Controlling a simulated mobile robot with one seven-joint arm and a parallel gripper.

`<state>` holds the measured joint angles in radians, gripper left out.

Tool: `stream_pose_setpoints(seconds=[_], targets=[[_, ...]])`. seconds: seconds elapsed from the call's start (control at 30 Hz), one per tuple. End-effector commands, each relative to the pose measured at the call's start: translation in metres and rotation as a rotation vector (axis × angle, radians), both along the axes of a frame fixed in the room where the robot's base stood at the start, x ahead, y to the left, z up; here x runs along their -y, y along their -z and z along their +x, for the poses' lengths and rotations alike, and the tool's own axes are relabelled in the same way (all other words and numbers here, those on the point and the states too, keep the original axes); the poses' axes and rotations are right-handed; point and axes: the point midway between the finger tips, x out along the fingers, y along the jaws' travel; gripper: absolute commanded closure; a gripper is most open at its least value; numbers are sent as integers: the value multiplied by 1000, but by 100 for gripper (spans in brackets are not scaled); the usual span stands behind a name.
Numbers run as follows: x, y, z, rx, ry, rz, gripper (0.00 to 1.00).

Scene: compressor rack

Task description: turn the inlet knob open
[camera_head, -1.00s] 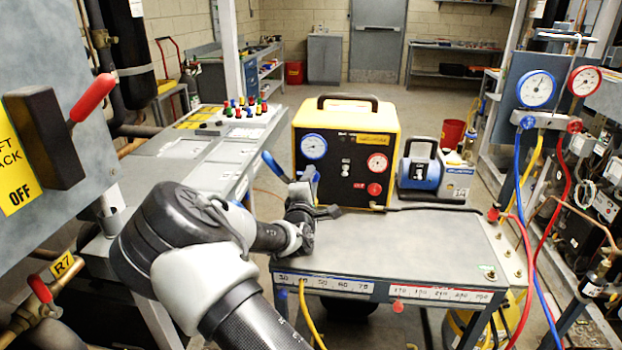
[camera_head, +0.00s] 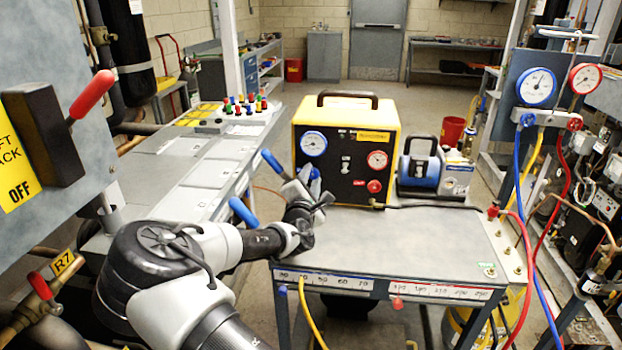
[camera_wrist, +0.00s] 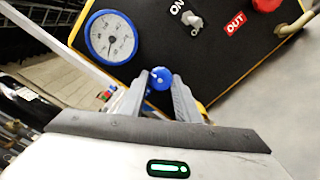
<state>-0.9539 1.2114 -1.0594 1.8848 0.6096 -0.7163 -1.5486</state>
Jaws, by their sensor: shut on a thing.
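The recovery machine (camera_head: 342,165) is a yellow case with a black front panel, standing on the cart. Its blue inlet knob (camera_wrist: 160,79) sits below the blue-rimmed gauge (camera_wrist: 111,37) in the wrist view. My gripper (camera_wrist: 160,84) has one finger on each side of the knob and is shut on it. In the head view my gripper (camera_head: 308,186) is at the lower left of the black panel and mostly covers the knob. How far the knob is turned cannot be told.
A red knob (camera_head: 374,186) and a red-rimmed gauge (camera_head: 377,160) are on the panel's right. A blue pump (camera_head: 420,170) stands right of the machine. Blue lever handles (camera_head: 243,212) stick up left of my gripper. The cart top (camera_head: 400,240) is clear in front.

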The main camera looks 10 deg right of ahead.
Motion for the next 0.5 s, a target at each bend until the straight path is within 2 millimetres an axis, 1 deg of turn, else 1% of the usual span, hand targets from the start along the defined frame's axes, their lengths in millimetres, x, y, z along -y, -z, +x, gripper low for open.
stream_pose_setpoints(seconds=[0.17, 0.2, 0.27, 0.3, 0.5], targets=[[-1, 0, 0, 0, -1, 0, 93], [-1, 0, 0, 1, -1, 1, 69], [-1, 0, 0, 1, -1, 1, 59], [-1, 0, 0, 1, -1, 1, 52], [0, 0, 0, 0, -1, 1, 52]])
